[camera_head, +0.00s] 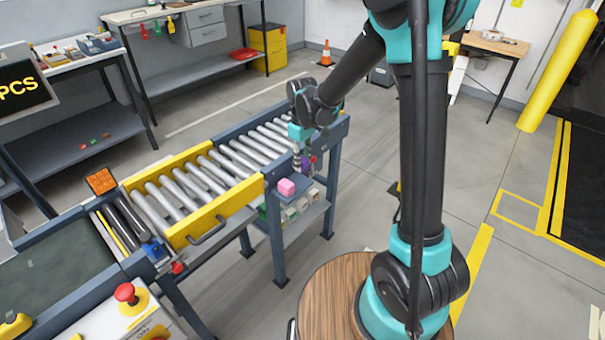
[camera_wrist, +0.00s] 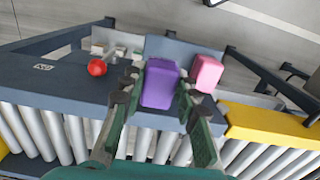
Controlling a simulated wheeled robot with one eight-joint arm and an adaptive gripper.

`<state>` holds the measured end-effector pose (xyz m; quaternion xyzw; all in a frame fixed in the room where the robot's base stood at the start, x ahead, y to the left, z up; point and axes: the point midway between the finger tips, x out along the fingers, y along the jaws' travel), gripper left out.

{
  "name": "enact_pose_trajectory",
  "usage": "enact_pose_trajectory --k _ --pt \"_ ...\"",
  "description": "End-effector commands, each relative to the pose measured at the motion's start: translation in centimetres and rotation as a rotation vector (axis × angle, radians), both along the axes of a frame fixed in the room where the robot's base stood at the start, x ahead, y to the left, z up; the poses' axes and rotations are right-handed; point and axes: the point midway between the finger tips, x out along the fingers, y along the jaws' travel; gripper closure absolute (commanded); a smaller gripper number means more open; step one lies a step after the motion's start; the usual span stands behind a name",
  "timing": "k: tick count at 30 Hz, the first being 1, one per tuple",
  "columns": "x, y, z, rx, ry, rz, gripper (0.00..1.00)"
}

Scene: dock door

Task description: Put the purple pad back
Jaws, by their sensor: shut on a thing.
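My gripper (camera_wrist: 160,92) is shut on the purple pad (camera_wrist: 160,82), a rounded block held between its two fingers in the wrist view. In the head view my gripper (camera_head: 304,163) hangs at the near side of the roller conveyor, close to its far end, and a little of the purple pad shows there. The pad appears over or just beyond the conveyor's side rail; whether it touches anything below is unclear. A pink pad (camera_wrist: 207,73) sits just right of the right finger; it also shows in the head view (camera_head: 287,187) on a small ledge beside the conveyor.
A red knob (camera_wrist: 97,67) is left of my gripper. The roller conveyor (camera_head: 222,170) has a yellow side guard with a handle (camera_head: 213,219). A lower shelf (camera_head: 303,212) holds several small boxes. A bench (camera_head: 185,20) stands at the back. Floor to the right is clear.

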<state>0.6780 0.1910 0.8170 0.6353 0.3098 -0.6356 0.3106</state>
Motion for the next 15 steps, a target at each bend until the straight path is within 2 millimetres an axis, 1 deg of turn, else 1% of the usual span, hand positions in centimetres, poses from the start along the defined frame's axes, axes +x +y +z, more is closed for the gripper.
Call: enact_pose_trajectory --k 1,3,8,10,15 --pt "0.1 0.0 -0.8 0.000 0.000 0.000 0.93" --pt "0.0 0.0 -1.5 0.000 0.000 0.000 0.93" --pt "0.0 0.0 -2.3 0.000 0.000 0.000 0.93" --pt "0.0 0.0 -3.0 0.000 0.000 0.000 0.93" --pt "0.0 0.0 -5.2 0.000 0.000 0.000 0.93"
